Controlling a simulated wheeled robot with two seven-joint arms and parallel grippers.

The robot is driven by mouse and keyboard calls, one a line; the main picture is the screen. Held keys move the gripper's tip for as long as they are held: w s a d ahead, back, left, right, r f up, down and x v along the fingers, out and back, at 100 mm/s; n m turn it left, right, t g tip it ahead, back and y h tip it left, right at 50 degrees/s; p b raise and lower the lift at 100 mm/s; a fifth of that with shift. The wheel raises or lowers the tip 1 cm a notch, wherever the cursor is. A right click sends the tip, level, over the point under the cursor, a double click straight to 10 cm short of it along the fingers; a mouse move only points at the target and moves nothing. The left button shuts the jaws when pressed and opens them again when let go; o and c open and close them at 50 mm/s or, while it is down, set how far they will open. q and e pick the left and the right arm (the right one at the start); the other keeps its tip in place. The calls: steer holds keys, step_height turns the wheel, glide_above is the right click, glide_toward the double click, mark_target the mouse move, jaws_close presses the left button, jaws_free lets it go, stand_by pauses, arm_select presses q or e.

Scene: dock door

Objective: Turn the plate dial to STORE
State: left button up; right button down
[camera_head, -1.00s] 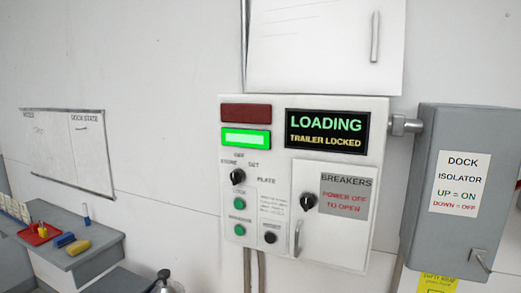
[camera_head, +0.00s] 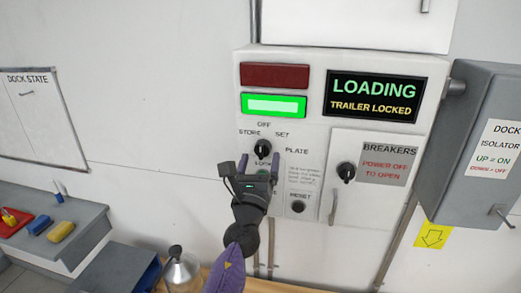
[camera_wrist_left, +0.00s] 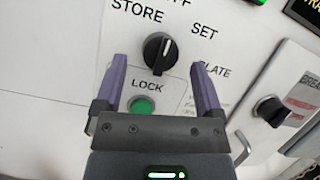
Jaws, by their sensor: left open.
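The plate dial (camera_head: 262,150) is a round black knob on the white control panel (camera_head: 310,125), with OFF, STORE, SET and PLATE labels around it. In the left wrist view the dial (camera_wrist_left: 158,52) has a white mark that points up and slightly right, roughly toward OFF. My left gripper (camera_head: 260,161) is open, with its purple fingers just below and to either side of the dial. In the left wrist view the fingers appear apart from the knob; their exact depth is hard to tell. My right gripper is not in view.
A green LOCK button (camera_wrist_left: 141,105) sits below the dial. A grey isolator box (camera_head: 470,150) stands farther right.

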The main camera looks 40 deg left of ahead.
arm_select(q)
steer(key=shift+w+a+r, duration=0.25)
steer(key=shift+w+a, duration=0.1)
steer(key=shift+w, duration=0.25)
jaws_close()
